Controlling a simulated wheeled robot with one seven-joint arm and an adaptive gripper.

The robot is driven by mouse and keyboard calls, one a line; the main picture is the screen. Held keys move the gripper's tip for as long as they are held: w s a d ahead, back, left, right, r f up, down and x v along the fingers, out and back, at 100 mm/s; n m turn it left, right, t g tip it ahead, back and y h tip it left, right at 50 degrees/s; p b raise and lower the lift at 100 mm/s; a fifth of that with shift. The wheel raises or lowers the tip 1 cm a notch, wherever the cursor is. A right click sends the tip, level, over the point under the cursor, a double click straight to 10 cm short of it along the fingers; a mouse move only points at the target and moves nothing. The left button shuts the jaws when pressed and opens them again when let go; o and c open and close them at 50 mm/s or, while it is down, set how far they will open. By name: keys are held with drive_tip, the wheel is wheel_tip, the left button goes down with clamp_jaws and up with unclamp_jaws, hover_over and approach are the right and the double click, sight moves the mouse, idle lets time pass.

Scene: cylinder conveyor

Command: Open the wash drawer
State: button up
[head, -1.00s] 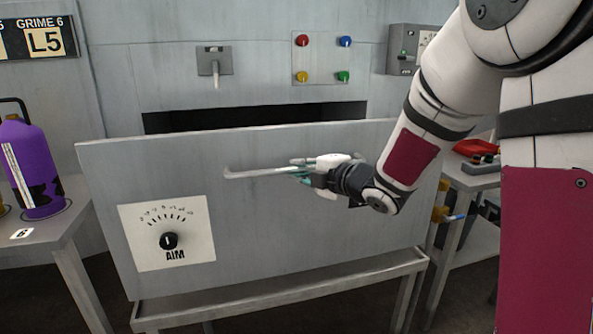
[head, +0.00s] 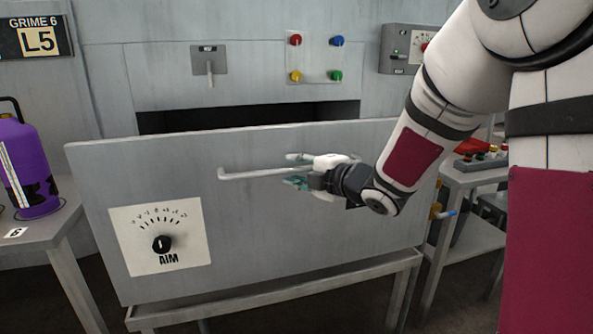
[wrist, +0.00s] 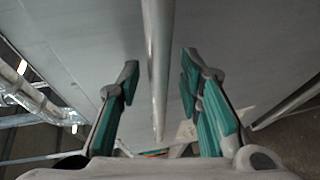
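The wash drawer (head: 300,225) has a wide grey front panel, which stands out from the wall with a dark opening (head: 250,117) behind its top edge. A pale bar handle (head: 243,174) runs across the panel. My gripper (head: 291,171) is at the handle's right part, with its teal-padded fingers spread. In the wrist view the handle (wrist: 158,50) passes between the two open fingers, with a visible gap on each side. The drawer's inside is hidden behind the panel.
An AIM dial (head: 163,244) is on the panel's left. A purple jug (head: 27,175) stands on a side table at left. A wall lever (head: 209,68) and coloured buttons (head: 316,58) are above. A grey rail frame (head: 290,297) is below the panel, and a side table (head: 470,178) is at right.

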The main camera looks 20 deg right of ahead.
drive_tip(key=v, duration=1.2)
drive_tip(key=shift+r, duration=0.1)
